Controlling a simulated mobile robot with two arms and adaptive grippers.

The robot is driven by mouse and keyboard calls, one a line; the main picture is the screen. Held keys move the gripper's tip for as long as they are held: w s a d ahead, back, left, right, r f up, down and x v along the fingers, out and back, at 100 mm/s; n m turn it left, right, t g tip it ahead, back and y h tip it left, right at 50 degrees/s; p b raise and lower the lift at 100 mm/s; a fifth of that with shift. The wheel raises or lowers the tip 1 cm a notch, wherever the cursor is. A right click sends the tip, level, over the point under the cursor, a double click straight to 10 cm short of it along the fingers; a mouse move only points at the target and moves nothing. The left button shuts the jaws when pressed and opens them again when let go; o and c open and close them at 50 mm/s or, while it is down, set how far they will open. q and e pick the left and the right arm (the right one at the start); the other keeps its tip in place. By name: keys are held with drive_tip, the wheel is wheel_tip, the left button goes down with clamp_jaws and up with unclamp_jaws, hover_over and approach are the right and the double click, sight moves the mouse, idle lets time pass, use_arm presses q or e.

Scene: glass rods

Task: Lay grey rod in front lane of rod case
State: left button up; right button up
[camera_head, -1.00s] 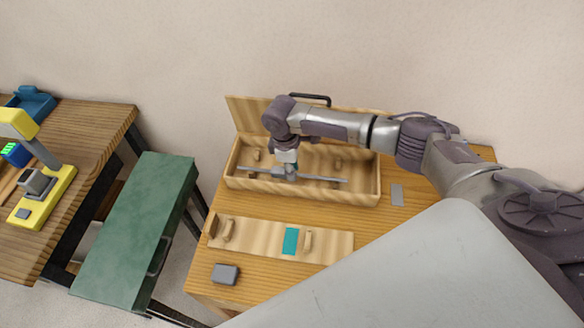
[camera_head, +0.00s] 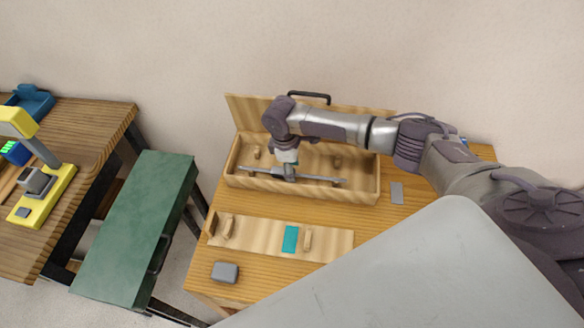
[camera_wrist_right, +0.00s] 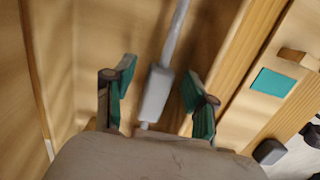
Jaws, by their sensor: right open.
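The grey rod (camera_head: 322,179) lies lengthwise inside the wooden rod case (camera_head: 350,193), along its front wall, in what looks like the front lane. In the right wrist view, the rod's thicker grey middle block (camera_wrist_right: 155,95) sits between my right gripper's teal-padded fingers. My right gripper (camera_head: 287,173) is low in the case, and its fingers (camera_wrist_right: 159,78) are open, with a gap on each side of the block. How the rod's ends rest on the supports is too small to tell. My left gripper is not in view.
The case's open lid (camera_head: 245,115) stands up behind it. In front lies a wooden rack (camera_head: 265,237) with two pegs and a teal patch (camera_head: 290,239). A green bench (camera_head: 135,225) stands left.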

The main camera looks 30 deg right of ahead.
wheel_tip(320, 180, up, 12)
drive_tip(key=a, duration=0.1)
drive_tip(key=shift+w, duration=0.45)
drive_tip(key=shift+s+a+f, duration=0.1)
